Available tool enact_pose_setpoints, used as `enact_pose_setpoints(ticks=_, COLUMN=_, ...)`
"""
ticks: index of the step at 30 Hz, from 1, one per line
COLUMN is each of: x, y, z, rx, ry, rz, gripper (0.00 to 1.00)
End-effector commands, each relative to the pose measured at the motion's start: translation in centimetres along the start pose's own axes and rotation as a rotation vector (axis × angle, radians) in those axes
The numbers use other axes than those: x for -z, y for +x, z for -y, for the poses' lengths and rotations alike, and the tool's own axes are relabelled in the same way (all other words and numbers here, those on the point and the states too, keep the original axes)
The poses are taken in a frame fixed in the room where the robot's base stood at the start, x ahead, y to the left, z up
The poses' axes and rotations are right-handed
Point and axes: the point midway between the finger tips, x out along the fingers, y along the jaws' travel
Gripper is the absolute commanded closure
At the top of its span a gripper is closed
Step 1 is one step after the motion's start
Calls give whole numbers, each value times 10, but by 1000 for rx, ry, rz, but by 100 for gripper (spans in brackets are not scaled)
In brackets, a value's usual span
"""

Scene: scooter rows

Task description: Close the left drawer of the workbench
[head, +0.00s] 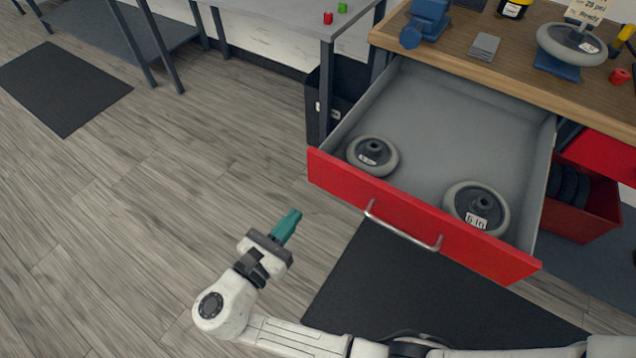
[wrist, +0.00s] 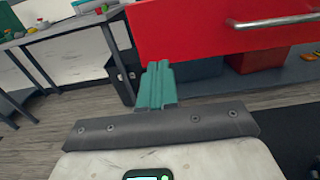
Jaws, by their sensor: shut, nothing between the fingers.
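The left drawer (head: 405,212) of the workbench (head: 470,55) is pulled far out, with a red front and a silver bar handle (head: 400,228). Two grey wheels lie inside it, one at the left (head: 372,156) and one near the front right (head: 476,208). My gripper (head: 288,222) has teal fingers shut with nothing between them. In the head view it is left of and in front of the drawer front, apart from the handle. In the wrist view the fingers (wrist: 157,85) point toward the lower left part of the red front (wrist: 200,28), and the handle (wrist: 275,21) is to the right.
A grey table (head: 290,12) with small red and green blocks stands at the back left. A black bin (head: 335,100) is beside the drawer. A red bin (head: 580,205) sits under the bench at right. Dark mats lie on the floor; the wooden floor at left is clear.

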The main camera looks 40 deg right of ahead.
Motion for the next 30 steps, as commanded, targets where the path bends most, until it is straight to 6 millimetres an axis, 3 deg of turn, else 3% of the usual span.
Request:
enact_pose_setpoints(ticks=9, x=0, y=63, z=1, rx=4, ry=0, rz=-1, gripper=100)
enact_pose_setpoints(ticks=15, x=0, y=89, z=0, rx=2, ry=1, rz=-2, gripper=100)
enact_pose_setpoints(ticks=30, x=0, y=99, z=0, rx=0, ry=1, rz=-1, gripper=100)
